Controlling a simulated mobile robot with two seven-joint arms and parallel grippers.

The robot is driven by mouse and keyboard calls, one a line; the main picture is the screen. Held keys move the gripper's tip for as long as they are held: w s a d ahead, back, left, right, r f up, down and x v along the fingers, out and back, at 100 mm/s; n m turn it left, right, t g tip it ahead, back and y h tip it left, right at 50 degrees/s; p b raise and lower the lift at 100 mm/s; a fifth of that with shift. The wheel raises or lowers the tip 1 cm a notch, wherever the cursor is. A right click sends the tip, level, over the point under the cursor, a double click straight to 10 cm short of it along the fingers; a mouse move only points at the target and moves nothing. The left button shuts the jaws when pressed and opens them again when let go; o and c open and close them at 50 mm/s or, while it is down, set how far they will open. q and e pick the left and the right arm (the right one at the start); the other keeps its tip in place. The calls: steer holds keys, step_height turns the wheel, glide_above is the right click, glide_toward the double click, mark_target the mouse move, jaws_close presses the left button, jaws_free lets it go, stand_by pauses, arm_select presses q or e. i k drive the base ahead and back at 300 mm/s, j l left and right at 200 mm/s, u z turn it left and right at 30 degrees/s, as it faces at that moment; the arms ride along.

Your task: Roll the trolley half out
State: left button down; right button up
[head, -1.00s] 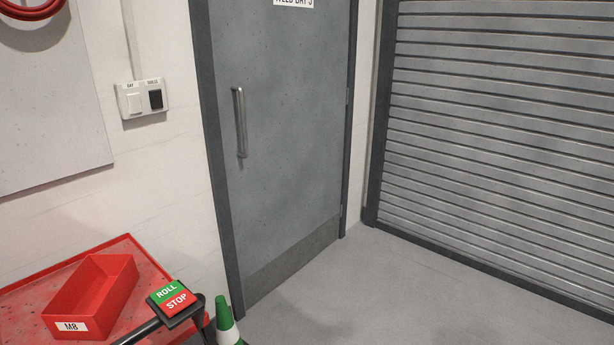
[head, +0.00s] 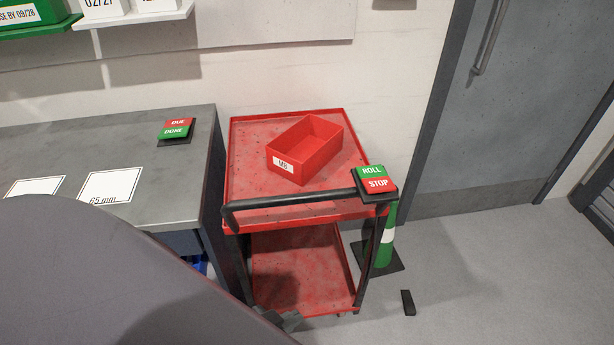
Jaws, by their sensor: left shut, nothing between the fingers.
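The red two-shelf trolley (head: 255,172) stands against the wall, just right of the grey bench. Its black handle bar (head: 285,200) runs along the near edge of the top tray. A sign with green ROLL and red STOP (head: 375,183) sits at the handle's right end. A red bin (head: 318,140) with a white label rests on the top tray; the lower shelf (head: 300,270) looks empty. My left gripper (head: 288,320) shows only partly at the bottom edge, low in front of the lower shelf, shut and empty. I cannot tell whether it touches the trolley. My right gripper is out of view.
The grey bench (head: 180,210) with a red and green DUE/DONE sign (head: 176,130) borders the trolley's left. A green and white cone (head: 388,238) stands at its right. A small black block (head: 408,302) lies on the floor. Floor toward the grey door (head: 510,110) is clear.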

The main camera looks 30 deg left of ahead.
mark_target(298, 258)
steer(key=j+u, duration=0.1)
steer(key=u, duration=0.8)
steer(key=i+l, duration=0.05)
